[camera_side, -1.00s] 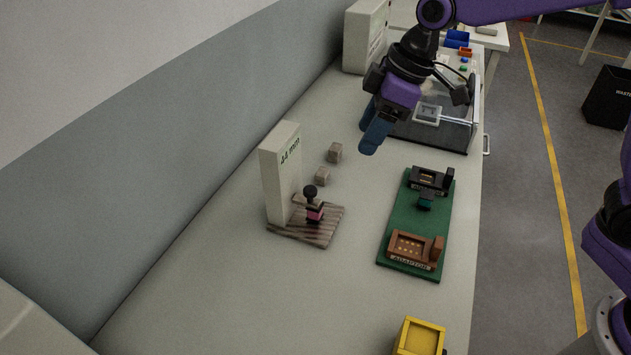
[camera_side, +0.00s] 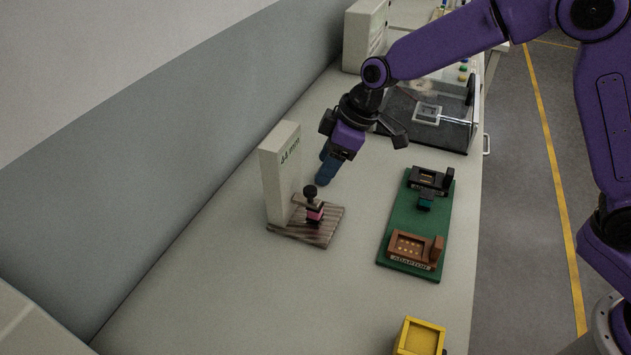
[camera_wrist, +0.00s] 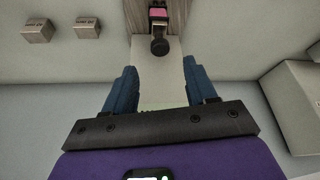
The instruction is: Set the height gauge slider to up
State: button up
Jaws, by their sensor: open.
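The height gauge is a pale upright column (camera_side: 281,172) marked "44 mm" on a ribbed base plate (camera_side: 323,232). Its slider (camera_side: 314,208) has a black round knob (camera_side: 310,191) and a pink part, and sits low, close above the base. My gripper (camera_side: 325,172) is open and empty, above and just behind the knob in the side view. In the wrist view the gripper (camera_wrist: 163,88) has its blue fingers apart, with the black knob (camera_wrist: 160,47) ahead of the gap between them and the pink part (camera_wrist: 158,13) beyond. The fingers do not touch the knob.
A green board (camera_side: 405,228) with a brown adaptor block (camera_side: 414,249) and a black block stands right of the gauge. Two small grey blocks (camera_wrist: 37,31) lie beside it in the wrist view. A yellow box (camera_side: 421,337) is at the front. Table between gauge and board is clear.

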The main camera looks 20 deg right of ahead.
aim_at(311, 189)
jog(key=shift+x, duration=3.15)
